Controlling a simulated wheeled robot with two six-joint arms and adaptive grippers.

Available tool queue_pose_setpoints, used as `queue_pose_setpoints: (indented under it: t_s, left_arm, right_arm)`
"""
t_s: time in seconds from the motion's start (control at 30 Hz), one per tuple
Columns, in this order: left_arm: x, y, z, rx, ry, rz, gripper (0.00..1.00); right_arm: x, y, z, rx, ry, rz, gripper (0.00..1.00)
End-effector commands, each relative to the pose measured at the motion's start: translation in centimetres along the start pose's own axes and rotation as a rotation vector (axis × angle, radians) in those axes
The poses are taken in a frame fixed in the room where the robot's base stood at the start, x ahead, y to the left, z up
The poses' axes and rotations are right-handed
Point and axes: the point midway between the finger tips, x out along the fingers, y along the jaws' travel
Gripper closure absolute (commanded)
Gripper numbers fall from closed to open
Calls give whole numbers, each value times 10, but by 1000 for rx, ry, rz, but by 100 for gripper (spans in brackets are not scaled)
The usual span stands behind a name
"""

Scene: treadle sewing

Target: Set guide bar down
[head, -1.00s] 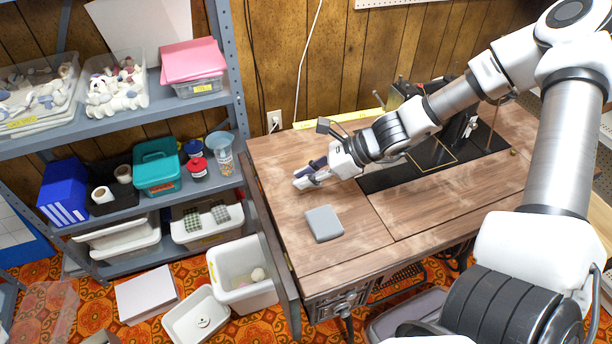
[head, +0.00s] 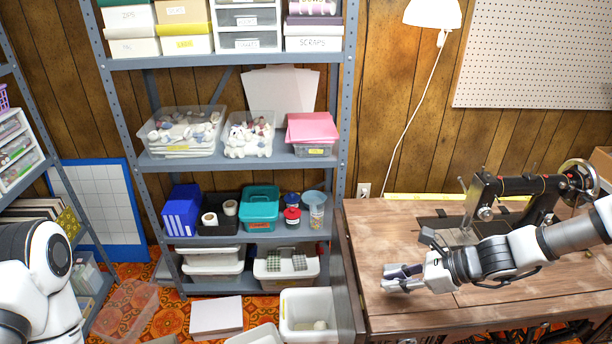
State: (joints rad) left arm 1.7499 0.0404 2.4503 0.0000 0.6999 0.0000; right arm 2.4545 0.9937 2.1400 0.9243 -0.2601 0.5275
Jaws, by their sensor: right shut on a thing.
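My right gripper (head: 388,279) reaches in from the right over the left part of the wooden sewing table. It is shut on a small dark blue piece (head: 408,270), which I take to be the guide bar. Most of that piece is hidden by the fingers. It looks low over the tabletop (head: 380,235), but I cannot tell whether it touches. The black sewing machine (head: 520,186) stands behind my right arm. My left gripper is out of view; only a white part of my left arm shows at the left edge.
A grey shelf unit (head: 347,120) with bins and boxes stands left of the table. A white bin (head: 300,309) is on the floor beside the table. A white lamp (head: 433,14) and a pegboard (head: 540,60) are on the wall. The tabletop left of the gripper is bare.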

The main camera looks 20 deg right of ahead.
Motion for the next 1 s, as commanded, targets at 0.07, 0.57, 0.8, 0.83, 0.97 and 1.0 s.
queue_pose_setpoints:
  t_s: [0.07, 0.57, 0.8, 0.83, 0.97, 1.0]
  left_arm:
    - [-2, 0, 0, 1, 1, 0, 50]
    - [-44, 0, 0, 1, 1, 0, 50]
    - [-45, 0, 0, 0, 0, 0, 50]
    - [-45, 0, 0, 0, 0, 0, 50]
    - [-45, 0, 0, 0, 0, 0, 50]
    - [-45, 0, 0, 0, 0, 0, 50]
  right_arm:
    - [0, 1, -1, 1, 1, 2, 100]
    - [34, 86, 40, -40, 10, 57, 100]
    - [51, 74, 74, 22, 0, -42, 100]
    - [51, 68, 77, 29, -2, -50, 100]
    - [51, 66, 79, 16, -1, -23, 100]
    - [51, 66, 79, 14, 0, -20, 100]
